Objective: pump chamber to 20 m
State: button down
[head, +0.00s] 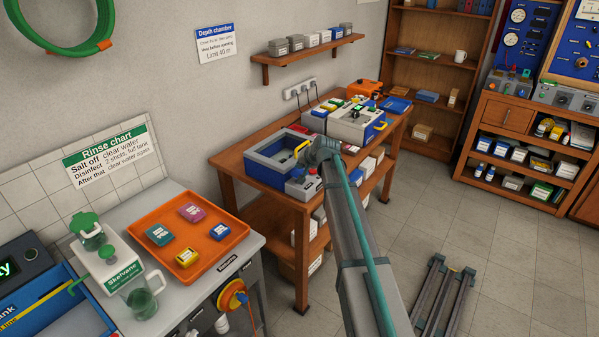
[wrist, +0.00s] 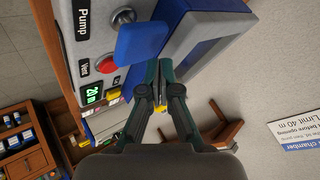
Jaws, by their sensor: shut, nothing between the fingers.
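The depth chamber (head: 268,172), a grey box with blue sides, stands on the wooden bench. Its grey control box (head: 303,186) sits at its front right corner. In the wrist view the control box shows sideways, with the label "Pump", a blue pump lever (wrist: 143,38), a red vent button (wrist: 106,65) and a green display (wrist: 93,93) that appears to read 20 m. My gripper (wrist: 160,68) is shut and empty, its tips close to the lever; I cannot tell whether they touch it. In the head view my arm hides the fingers.
A grey case (head: 356,124) and an orange case (head: 364,88) stand behind the chamber on the bench (head: 258,202). A wall shelf (head: 312,52) with small boxes hangs above. An orange tray (head: 205,240) lies on the left counter.

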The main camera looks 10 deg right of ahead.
jog(key=shift+r, duration=0.2)
jog(key=shift+r+p, duration=1.05)
jog(key=shift+r, duration=1.3)
